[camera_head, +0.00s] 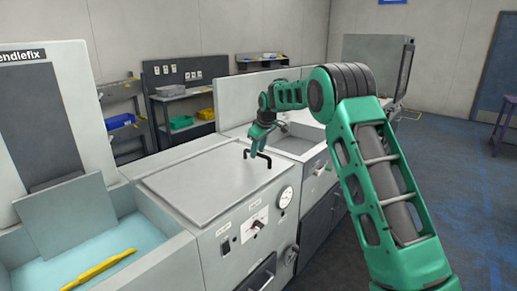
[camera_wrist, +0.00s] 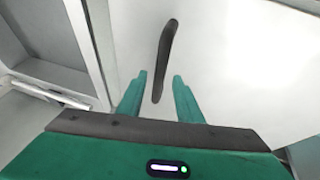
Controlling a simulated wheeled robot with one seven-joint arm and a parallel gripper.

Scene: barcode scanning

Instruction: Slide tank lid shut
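The tank lid (camera_head: 200,182) is a flat pale grey panel lying on the middle machine. Its black bar handle (camera_head: 262,158) stands near its right edge. The handle also shows in the wrist view (camera_wrist: 165,50) above the white lid surface (camera_wrist: 225,60). My gripper (camera_head: 254,148) is at the handle, pointing down. In the wrist view its two green fingers (camera_wrist: 159,78) are apart, with the handle's near end between them and gaps showing on both sides. An open, shallow grey basin (camera_head: 297,146) lies to the right of the lid.
At the left is an open tank (camera_head: 150,265) with pale blue liquid, a tilted grey panel (camera_head: 68,210) and a yellow tool (camera_head: 100,270). Shelves with bins (camera_head: 181,122) stand behind.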

